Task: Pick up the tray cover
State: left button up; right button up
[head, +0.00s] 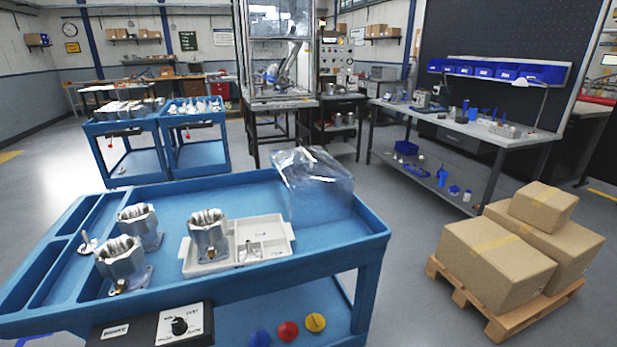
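A clear, see-through tray cover (312,182) stands at the far right part of the blue cart's top. It looks tilted, and its lower edge is hard to make out against the blue surface. A white tray (275,247) with compartments lies in front of it and to its left, with a metal housing (208,236) standing in its left part and small parts in its other compartments. Neither of my grippers shows in the head view.
Two more metal housings (122,262) (140,226) stand on the left of the blue cart (225,186). A control box (160,326) is at the cart's front edge. Cardboard boxes (497,262) on a pallet stand at right.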

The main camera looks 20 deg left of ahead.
aim_at(311, 188)
jog(key=i+l+u, duration=0.8)
jog(key=l+u, duration=0.2)
